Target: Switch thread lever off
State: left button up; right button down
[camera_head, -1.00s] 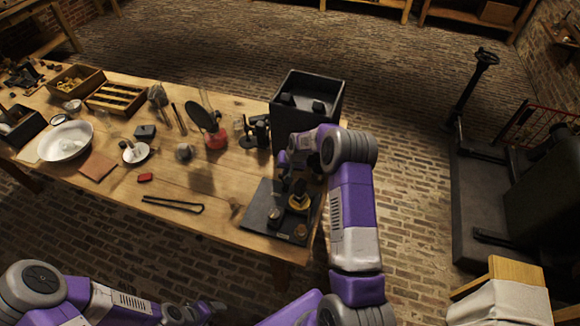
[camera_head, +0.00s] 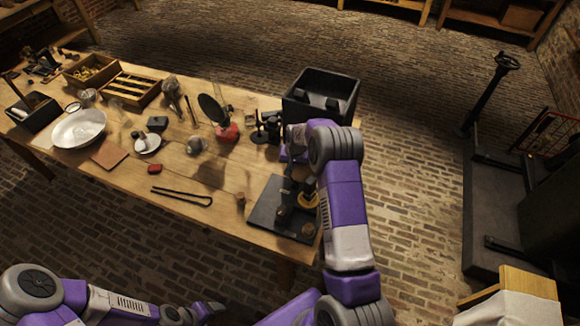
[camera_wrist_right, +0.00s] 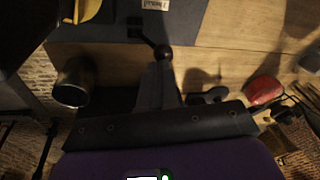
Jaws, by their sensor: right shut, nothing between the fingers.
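A dark machine base plate (camera_head: 265,217) lies at the bench's right front corner, with a yellow round part (camera_head: 308,201) on it. In the right wrist view, a short lever with a dark ball knob (camera_wrist_right: 163,52) stands out near a small pale label (camera_wrist_right: 155,4), whose text is too small to read. My right gripper (camera_wrist_right: 158,68) is shut and empty, its tips close to the knob; I cannot tell whether they touch. In the head view, my right arm hides much of the machine. My left gripper (camera_head: 205,311) is low at the bottom edge, away from the bench.
A black open box (camera_head: 320,92) stands behind the machine. A small cup-like object (camera_wrist_right: 72,82) shows in the wrist view.

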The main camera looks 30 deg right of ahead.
jog(key=shift+a, duration=0.15)
jog(key=d+v, duration=0.2)
jog(key=v, duration=1.1)
jog(key=shift+d+r, duration=0.2)
jog(key=shift+d, duration=0.15)
jog(key=shift+s, duration=0.15)
